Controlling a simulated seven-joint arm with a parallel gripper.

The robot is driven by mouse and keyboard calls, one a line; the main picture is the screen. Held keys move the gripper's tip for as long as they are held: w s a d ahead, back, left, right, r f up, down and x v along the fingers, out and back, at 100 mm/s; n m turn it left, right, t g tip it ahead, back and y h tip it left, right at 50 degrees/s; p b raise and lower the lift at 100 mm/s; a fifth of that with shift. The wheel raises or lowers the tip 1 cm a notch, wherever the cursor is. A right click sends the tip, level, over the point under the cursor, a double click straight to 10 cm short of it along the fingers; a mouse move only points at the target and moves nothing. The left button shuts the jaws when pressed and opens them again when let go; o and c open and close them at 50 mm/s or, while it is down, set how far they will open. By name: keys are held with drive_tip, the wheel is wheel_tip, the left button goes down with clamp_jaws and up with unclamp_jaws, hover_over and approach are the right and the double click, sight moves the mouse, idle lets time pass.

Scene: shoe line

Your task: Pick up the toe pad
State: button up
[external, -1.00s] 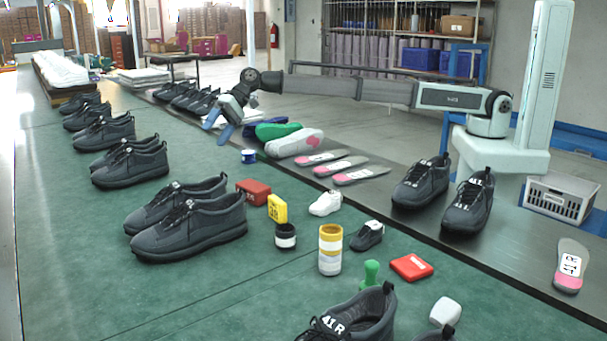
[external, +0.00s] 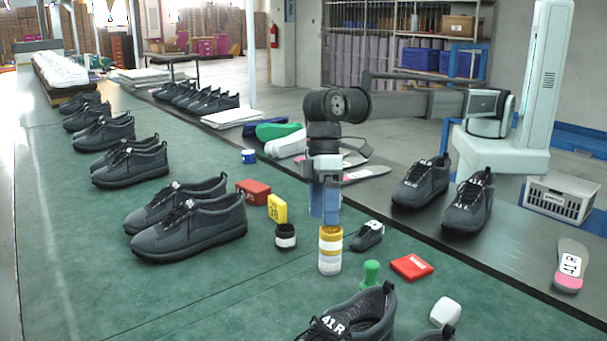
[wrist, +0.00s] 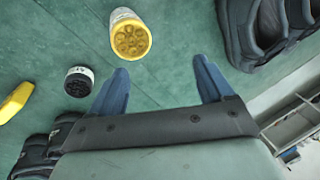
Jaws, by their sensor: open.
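I cannot tell for sure which piece is the toe pad. A rounded white block-like piece (external: 445,311) lies at the lower right of the external view and may be it. My gripper (external: 324,218) points down, its tips seen just above or behind the yellow-and-white cylinder (external: 330,256).
Near the cylinder are a dark tin (external: 286,237), yellow box (external: 277,209), dark red box (external: 254,192), small dark shoe (external: 367,236), green peg (external: 370,274) and red case (external: 411,267). Large dark shoes (external: 188,221) stand left, others front and right. The green mat between has free room.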

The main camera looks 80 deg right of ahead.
sight(449, 304)
drive_tip(key=s+a+n+h, duration=0.2)
drive_tip(key=s+a, duration=0.4)
drive_tip(key=s, duration=0.7)
drive_tip(key=s+a+n+h, duration=0.2)
drive_tip(key=s+a, duration=0.3)
drive_tip(key=s, duration=0.7)
wheel_tip(449, 304, down, 14)
drive_tip(key=shift+s+a+r, duration=0.1)
drive_tip(key=shift+a+r, duration=0.05)
drive_tip(key=c, duration=1.1)
